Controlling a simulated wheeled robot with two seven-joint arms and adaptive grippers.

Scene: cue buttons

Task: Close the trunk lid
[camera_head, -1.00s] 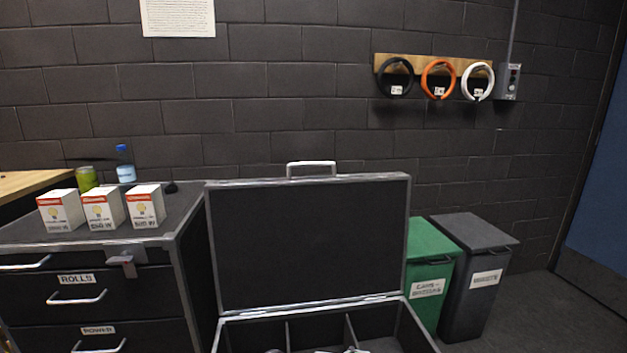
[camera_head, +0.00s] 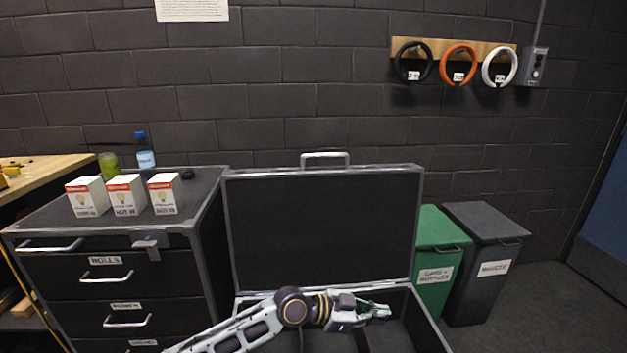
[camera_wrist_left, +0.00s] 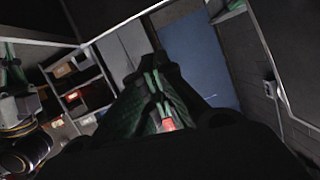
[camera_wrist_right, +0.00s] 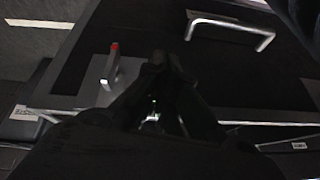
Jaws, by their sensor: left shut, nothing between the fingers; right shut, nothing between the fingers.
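The trunk's dark lid (camera_head: 322,232), with a pale metal rim and a top handle (camera_head: 325,160), stands upright and open in the head view. Its divided lower box (camera_head: 432,335) is below, partly hidden by my left arm. My left gripper (camera_head: 384,312) is shut and empty, over the box opening and in front of the lid's lower edge. In the left wrist view its closed fingers (camera_wrist_left: 153,80) point toward a blue door. My right gripper (camera_wrist_right: 165,62) shows only in its wrist view, shut and empty above dark surfaces with a pale handle; I cannot tell which object these are.
A drawer cabinet (camera_head: 175,268) stands left of the trunk, with several white boxes, including one box (camera_head: 164,194), and a bottle (camera_head: 145,158) on top. A green bin (camera_head: 434,285) and a dark grey bin (camera_head: 480,285) stand close on the right. Open floor lies farther right.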

